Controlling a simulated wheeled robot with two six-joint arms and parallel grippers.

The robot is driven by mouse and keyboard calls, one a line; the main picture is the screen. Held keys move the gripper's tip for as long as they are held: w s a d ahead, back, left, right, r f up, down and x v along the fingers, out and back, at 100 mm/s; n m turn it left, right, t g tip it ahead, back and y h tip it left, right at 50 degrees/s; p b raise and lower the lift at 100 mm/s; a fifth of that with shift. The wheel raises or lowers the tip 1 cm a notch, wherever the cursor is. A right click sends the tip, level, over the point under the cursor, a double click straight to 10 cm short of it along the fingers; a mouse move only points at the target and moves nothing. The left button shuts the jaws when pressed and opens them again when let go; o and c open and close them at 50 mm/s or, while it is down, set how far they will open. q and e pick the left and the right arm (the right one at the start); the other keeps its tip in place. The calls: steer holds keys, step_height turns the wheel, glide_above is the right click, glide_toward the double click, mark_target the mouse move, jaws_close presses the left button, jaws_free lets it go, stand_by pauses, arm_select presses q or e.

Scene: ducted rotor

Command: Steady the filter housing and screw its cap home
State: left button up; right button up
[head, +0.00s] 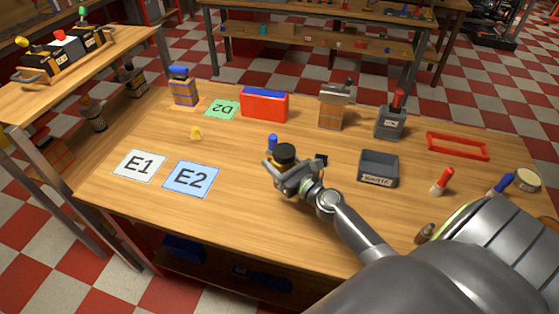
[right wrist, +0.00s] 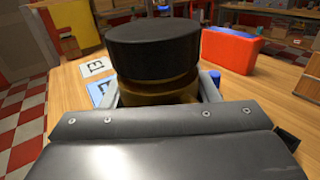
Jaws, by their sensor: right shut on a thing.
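The filter housing (right wrist: 155,88) is a dark amber, round body, seen in the right wrist view under a wide black cap (right wrist: 153,42). The cap sits on top, roughly level, and also shows in the head view (head: 286,151). My right gripper (head: 285,172) is shut around the housing below the cap, near the middle of the table. Its jaws hide most of the body, and I cannot tell whether the base touches the table or how tightly the cap is seated. My left gripper is not in view.
A blue-topped post (head: 272,143) stands just behind the gripper. A grey bin (head: 378,168) is to its right, with a red-handled tool (head: 441,182) beyond. A red box (head: 264,105) stands at the back. Flat cards E1 (head: 139,165) and E2 (head: 191,179) lie left.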

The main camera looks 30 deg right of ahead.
steer(key=shift+r, duration=0.1)
steer(key=c, duration=0.5)
steer(key=shift+s+a+r+n+y, duration=0.15)
steer(key=shift+a+r+n+y, duration=0.2)
steer(key=shift+r+y, duration=0.2)
steer(key=s+a+r+n+g+y, duration=0.2)
steer(key=s+a+r+n+y, duration=0.1)
steer(key=s+a, duration=0.1)
steer(key=s+a+r+n+g+y, duration=0.3)
steer(key=s+a+r+y, duration=0.1)
steer(key=s+a+r+n+g+y+b, duration=0.1)
steer(key=s+a+r+n+g+y, duration=0.1)
steer(key=s+a+r+n+y, duration=0.1)
steer(key=shift+s+a+r+y, duration=0.25)
steer(key=shift+s+a+y, duration=0.35)
steer(key=shift+s+y, duration=0.2)
